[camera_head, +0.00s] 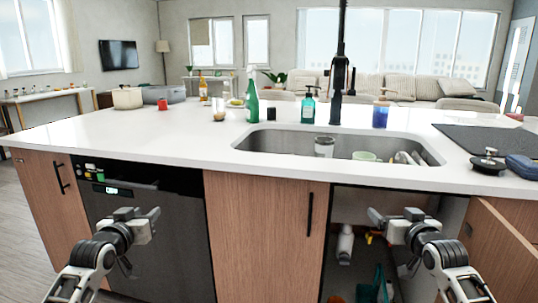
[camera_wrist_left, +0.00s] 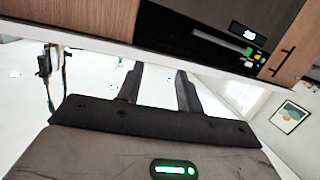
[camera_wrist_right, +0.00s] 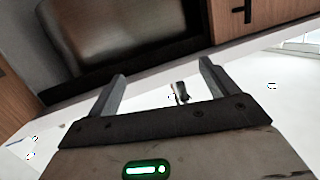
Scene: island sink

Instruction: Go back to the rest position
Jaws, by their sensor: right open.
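My left gripper (camera_head: 144,238) is in front of the dark dishwasher (camera_head: 150,225), below the counter edge. It also shows in the left wrist view (camera_wrist_left: 161,78), its fingers apart with nothing between them. My right gripper (camera_head: 391,240) is in front of the open cabinet under the sink. In the right wrist view (camera_wrist_right: 163,70) its fingers are wide apart and empty. Neither gripper visibly touches anything.
The white counter (camera_head: 150,137) spans above both grippers. The sink (camera_head: 290,141) holds a cup and dishes. The open cabinet door (camera_head: 502,250) stands at right, near my right arm. A green bottle (camera_head: 252,100) and soap dispenser (camera_head: 308,106) stand behind the sink.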

